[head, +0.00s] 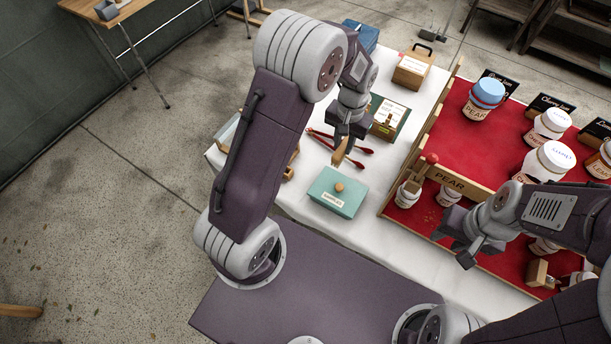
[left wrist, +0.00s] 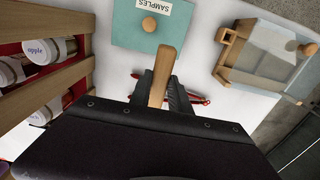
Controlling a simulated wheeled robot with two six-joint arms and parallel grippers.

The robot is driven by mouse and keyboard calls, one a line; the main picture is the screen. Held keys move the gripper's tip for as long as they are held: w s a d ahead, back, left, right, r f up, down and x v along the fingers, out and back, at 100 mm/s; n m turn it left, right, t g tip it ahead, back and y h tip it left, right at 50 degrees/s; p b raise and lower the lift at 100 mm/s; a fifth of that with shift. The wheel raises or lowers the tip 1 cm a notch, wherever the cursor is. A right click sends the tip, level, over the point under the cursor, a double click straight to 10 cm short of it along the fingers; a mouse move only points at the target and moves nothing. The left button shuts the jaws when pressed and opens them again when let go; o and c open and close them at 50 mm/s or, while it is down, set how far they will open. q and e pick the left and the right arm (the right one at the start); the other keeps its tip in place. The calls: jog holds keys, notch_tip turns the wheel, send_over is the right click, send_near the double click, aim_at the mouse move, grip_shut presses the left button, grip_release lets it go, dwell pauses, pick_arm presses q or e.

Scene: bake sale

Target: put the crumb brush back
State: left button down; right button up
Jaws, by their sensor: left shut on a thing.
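My left gripper (head: 347,133) is shut on the crumb brush and holds it above the white-clothed table. The brush's light wooden handle (head: 341,152) points down from the fingers; it also shows in the left wrist view (left wrist: 162,75), between the fingers. The rest of the brush is hidden by the gripper. A teal samples box (head: 338,192) with a round wooden knob sits just below the handle in the head view. It also shows in the left wrist view (left wrist: 150,35). My right gripper (head: 457,247) is open and empty over the front of the red display.
Red tongs (head: 358,150) lie on the white tablecloth (head: 305,158). A clear-lidded case (left wrist: 268,55) stands beside the samples box. A wooden rack with a red base (head: 430,205) holds several jars at right. A green box (head: 390,118) and a wooden box (head: 412,70) stand behind.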

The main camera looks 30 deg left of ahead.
pick_arm(q)
jog(key=shift+w+d+f, duration=0.2)
jog(key=shift+d+f, duration=0.05)
jog(key=shift+f, duration=0.2)
jog(key=shift+w, duration=0.1)
jog(key=shift+a+f, duration=0.1)
jog(key=shift+a, duration=0.25)
jog(key=s+a+f, duration=0.2)
jog(key=a+f, duration=0.1)
jog(key=s+a+f, duration=0.2)
jog(key=s+f, duration=0.1)
jog(key=f, duration=0.1)
jog(key=s+a+f+b, duration=0.1)
jog(key=s+a+f, duration=0.1)
jog(key=a+f, duration=0.1)
jog(key=shift+s+a+f, duration=0.2)
jog(key=shift+a, duration=0.1)
jog(key=shift+w+f, duration=0.1)
jog(key=shift+f, duration=0.05)
pick_arm(e)
jog(key=shift+a+f, duration=0.1)
jog(key=shift+f, duration=0.75)
jog(key=shift+f, duration=0.1)
pick_arm(q)
jog(key=c, duration=1.2)
grip_release()
jog(key=shift+f, duration=0.15)
